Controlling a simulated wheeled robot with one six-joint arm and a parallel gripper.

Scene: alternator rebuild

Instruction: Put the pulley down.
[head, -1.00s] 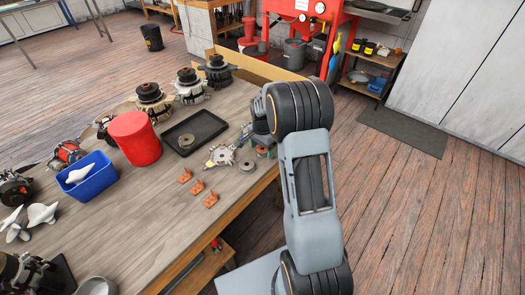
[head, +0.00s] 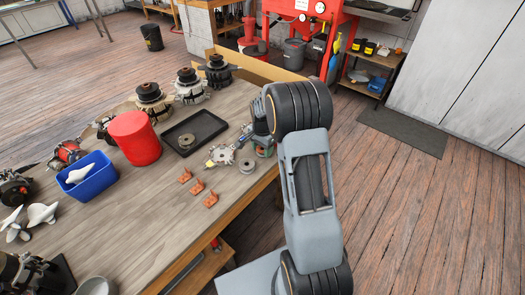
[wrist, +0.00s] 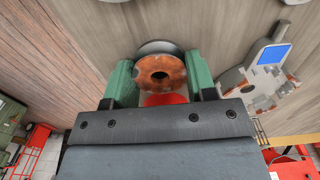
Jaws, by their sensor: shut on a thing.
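My gripper (wrist: 161,82) has green fingers shut on a rust-coloured round pulley (wrist: 160,72) with a dark centre hole. A grey round rim shows just behind the pulley in the wrist view; whether they touch I cannot tell. In the head view my gripper (head: 263,151) is near the right edge of the workbench (head: 150,215), largely hidden by my arm. A grey disc-shaped part (head: 247,165) lies on the bench just left of it. The gap between the held pulley and the bench top is unclear.
A toothed metal part (head: 221,154) with a blue patch lies left of the grey disc. A black tray (head: 207,124) holds another round part. Several orange-brown pieces (head: 197,187) lie in front. A red cylinder (head: 135,138) and blue bin (head: 88,181) stand further left.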

